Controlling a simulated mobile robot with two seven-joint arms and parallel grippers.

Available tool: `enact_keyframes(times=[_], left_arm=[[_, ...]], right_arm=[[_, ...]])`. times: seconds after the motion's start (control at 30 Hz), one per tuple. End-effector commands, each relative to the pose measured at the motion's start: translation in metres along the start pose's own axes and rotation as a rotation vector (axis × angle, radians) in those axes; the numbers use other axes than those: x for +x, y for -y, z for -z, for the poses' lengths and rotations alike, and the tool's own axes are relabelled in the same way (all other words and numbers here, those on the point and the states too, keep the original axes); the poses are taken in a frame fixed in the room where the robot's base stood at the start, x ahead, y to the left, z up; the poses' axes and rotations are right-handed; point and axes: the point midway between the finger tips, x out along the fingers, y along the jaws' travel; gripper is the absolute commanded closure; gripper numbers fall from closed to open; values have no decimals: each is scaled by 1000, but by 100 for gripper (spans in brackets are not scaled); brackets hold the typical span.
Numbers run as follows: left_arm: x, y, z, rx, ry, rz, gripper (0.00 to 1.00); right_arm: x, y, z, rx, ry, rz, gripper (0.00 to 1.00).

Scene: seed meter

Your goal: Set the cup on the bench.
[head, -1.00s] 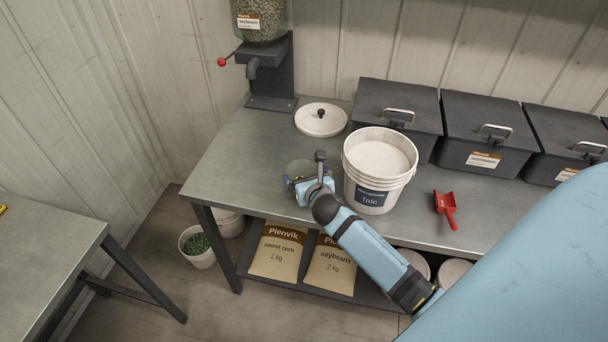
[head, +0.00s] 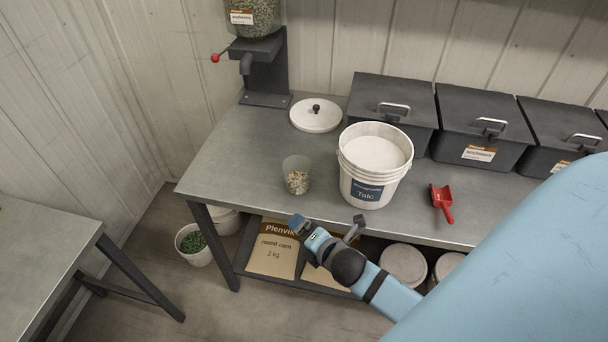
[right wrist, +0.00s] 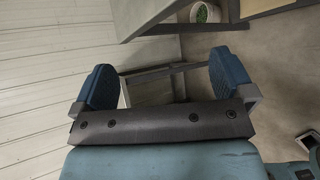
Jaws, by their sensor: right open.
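The cup (head: 296,175) is clear, with pale seeds in its lower part. It stands upright on the grey bench (head: 235,160), left of the white talc bucket and near the bench's front edge. My right gripper (head: 328,222) is just in front of the bench edge, below and to the right of the cup, apart from it. Its jaws are open and empty, and the right wrist view also shows them wide apart (right wrist: 165,85). The cup does not show in the right wrist view. My left gripper is not in view.
The talc bucket (head: 347,190) stands right of the cup. A white lid (head: 316,120), a seed dispenser (head: 262,70), a red scoop (head: 442,202) and several dark lidded bins (head: 392,105) are also on the bench. The bench's left part is clear. Sacks (head: 272,248) sit on the shelf below.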

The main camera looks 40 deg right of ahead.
Motion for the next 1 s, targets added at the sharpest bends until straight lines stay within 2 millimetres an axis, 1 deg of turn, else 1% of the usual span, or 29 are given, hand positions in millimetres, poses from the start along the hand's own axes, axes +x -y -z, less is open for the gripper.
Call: enact_keyframes(times=[0.03,0.07,0.1,0.17,0.2,0.3,0.4,0.43,0.5,0.6,0.87,0.93,1.0], left_arm=[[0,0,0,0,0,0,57],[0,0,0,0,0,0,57],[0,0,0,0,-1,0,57],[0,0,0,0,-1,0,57],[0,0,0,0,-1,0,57],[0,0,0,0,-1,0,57],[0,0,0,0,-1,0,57],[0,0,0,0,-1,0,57],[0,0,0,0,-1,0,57],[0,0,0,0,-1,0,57],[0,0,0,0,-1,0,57],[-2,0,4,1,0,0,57],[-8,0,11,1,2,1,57]], right_arm=[[-6,11,16,186,-43,15,0],[-10,15,25,310,-68,25,0],[-15,22,37,477,-98,43,0],[-24,31,53,727,-138,76,0],[-29,36,64,888,-160,101,0],[-42,47,86,1249,-199,169,0],[-53,55,102,1527,-215,232,0],[-55,56,105,1592,-218,246,0],[-60,59,112,1705,-220,276,0],[-63,61,116,1789,-220,297,0],[-63,61,116,1805,-220,300,0],[-65,58,114,1805,-219,299,0],[-70,50,110,1804,-217,297,0]])
